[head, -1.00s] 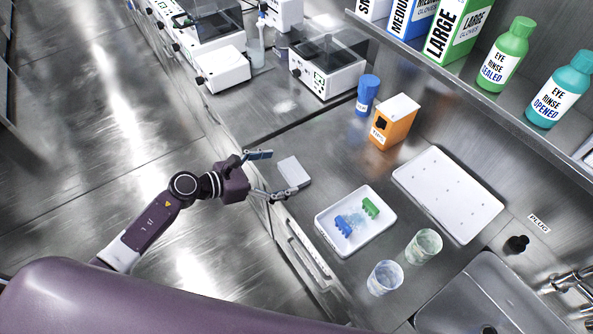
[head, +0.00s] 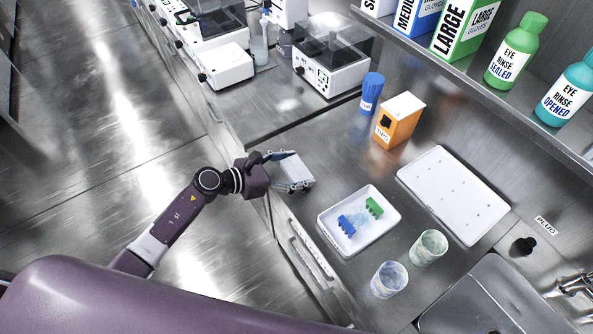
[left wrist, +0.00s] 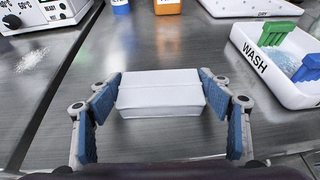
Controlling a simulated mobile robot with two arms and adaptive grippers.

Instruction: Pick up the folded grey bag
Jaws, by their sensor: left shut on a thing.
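The folded grey bag (head: 291,171) is a pale, flat block near the front edge of the steel counter in the head view. It also shows in the left wrist view (left wrist: 160,94), with a crease across its top. My left gripper (head: 289,172) is shut on it, one blue-padded finger at each of its two sides. In the left wrist view the left gripper (left wrist: 161,100) spans the bag. I cannot tell whether the bag touches the counter. My right gripper is not in view.
A white wash tray (head: 368,240) with a blue and a green rack stands to the right. Two cups (head: 429,247) stand beside it. An orange tips box (head: 399,121) and a blue-capped bottle (head: 369,94) stand behind. A white perforated board (head: 455,195) lies at the right.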

